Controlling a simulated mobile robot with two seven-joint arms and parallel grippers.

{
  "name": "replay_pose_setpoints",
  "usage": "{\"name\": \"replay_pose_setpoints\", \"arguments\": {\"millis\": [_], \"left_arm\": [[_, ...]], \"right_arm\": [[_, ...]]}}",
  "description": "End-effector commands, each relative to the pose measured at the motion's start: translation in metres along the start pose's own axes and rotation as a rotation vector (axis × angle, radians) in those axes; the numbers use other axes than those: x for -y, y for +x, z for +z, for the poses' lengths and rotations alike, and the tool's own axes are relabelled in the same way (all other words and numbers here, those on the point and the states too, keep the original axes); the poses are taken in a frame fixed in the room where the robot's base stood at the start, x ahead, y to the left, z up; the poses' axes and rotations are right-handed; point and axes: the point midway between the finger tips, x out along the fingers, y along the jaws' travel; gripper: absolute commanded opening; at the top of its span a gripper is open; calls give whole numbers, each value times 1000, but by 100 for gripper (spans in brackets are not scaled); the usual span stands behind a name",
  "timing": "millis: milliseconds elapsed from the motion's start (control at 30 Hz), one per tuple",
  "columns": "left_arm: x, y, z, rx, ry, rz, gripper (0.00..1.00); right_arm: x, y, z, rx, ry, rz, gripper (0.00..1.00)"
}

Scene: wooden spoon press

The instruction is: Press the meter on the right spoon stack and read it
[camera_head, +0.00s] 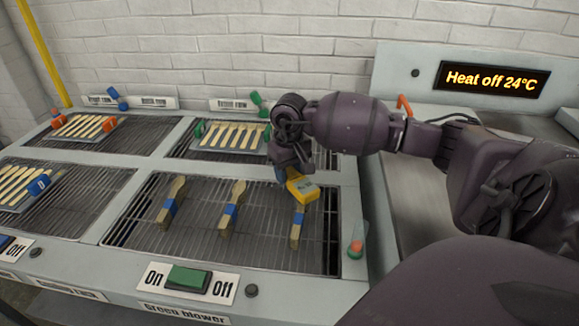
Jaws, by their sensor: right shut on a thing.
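Three spoon stacks with blue bands stand in a row on the front right grate: the left stack (171,205), the middle stack (232,210) and the right stack (296,232). My right gripper (287,176) is shut on the yellow meter (304,192). The meter is at the far end of the right stack and overlaps it in view; I cannot tell whether it touches. Its small face is too small to read. My left gripper is not in view.
Trays of pale spoons lie on the back right (233,136), back left (79,127) and front left grates. A green switch (187,278) between "On" and "Off" is on the front edge. A display (490,79) reads "Heat off 24°C". Bare grate lies between the stacks.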

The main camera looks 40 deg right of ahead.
Motion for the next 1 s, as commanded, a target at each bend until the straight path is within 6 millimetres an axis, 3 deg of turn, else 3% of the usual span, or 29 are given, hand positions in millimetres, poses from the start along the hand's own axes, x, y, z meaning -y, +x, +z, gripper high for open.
{"name": "replay_pose_setpoints", "arguments": {"millis": [567,1000], "left_arm": [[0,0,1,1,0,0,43],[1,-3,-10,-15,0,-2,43]], "right_arm": [[0,1,1,4,0,0,12],[0,-29,0,-1,0,0,12]]}}
